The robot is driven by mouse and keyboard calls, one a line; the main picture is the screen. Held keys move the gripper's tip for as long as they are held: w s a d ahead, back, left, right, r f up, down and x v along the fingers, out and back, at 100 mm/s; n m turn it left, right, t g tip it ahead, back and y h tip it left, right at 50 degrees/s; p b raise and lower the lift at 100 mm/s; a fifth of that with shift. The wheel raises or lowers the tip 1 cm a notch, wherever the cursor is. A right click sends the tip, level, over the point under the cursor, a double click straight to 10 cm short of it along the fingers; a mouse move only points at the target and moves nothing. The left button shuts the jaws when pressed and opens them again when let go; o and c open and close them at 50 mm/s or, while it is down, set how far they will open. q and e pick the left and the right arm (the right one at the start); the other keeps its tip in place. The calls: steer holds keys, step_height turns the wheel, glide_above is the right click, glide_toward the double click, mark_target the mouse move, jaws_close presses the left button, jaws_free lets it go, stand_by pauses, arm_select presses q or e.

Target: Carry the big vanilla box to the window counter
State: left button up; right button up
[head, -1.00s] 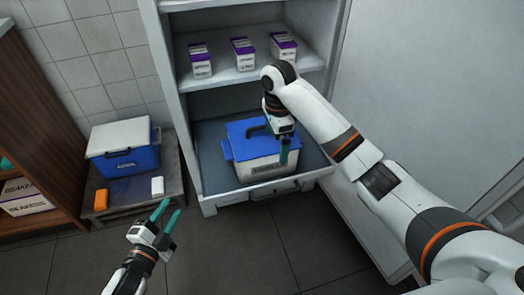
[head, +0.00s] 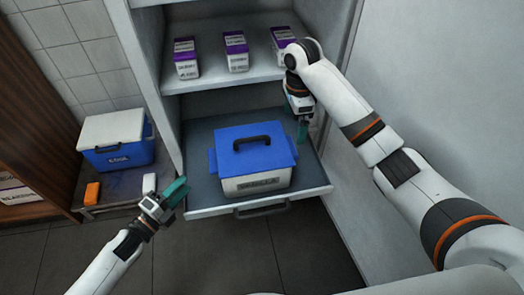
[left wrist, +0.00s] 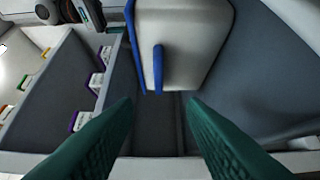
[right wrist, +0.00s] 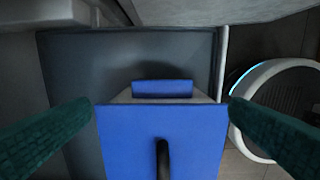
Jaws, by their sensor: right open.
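The big vanilla box (head: 258,183) is white with a blue lid (head: 245,160), a black top handle and blue side tabs. It sits upright on a grey pull-out shelf (head: 201,193) low in the cabinet. My left gripper (head: 176,190) is open and empty at the shelf's left front edge, apart from the box. The left wrist view shows the box's end (left wrist: 185,45) with a blue side handle ahead of the spread fingers. My right gripper (head: 303,132) is open and empty beyond the box's back right corner. The right wrist view shows the lid (right wrist: 130,130) between and beyond its fingers. The window counter is not identifiable.
Several purple-topped cartons (head: 236,52) stand on the shelf above. A blue cooler with a white lid (head: 118,142) sits on a low stand at left, with an orange item (head: 92,193) and a white item (head: 149,184). The floor in front (head: 230,255) is clear.

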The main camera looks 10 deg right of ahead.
mark_target(291, 146)
arm_select(q)
steer(key=shift+s+a+r, duration=0.1)
steer(key=shift+s+a, duration=0.1)
steer(key=x, duration=1.2)
arm_select(e)
steer(key=f, duration=1.1)
steer(key=shift+s+a+f, duration=0.15)
steer(key=shift+s+f, duration=0.05)
steer(key=shift+f, duration=0.2)
arm_select(q)
jaws_close()
arm_select(e)
steer(key=c, duration=2)
arm_select(q)
steer(key=shift+w+r, duration=0.15)
steer(key=shift+r, duration=0.05)
arm_select(e)
steer(key=shift+o, duration=0.2)
steer(key=shift+w+r, duration=0.1)
steer(key=shift+r, duration=0.15)
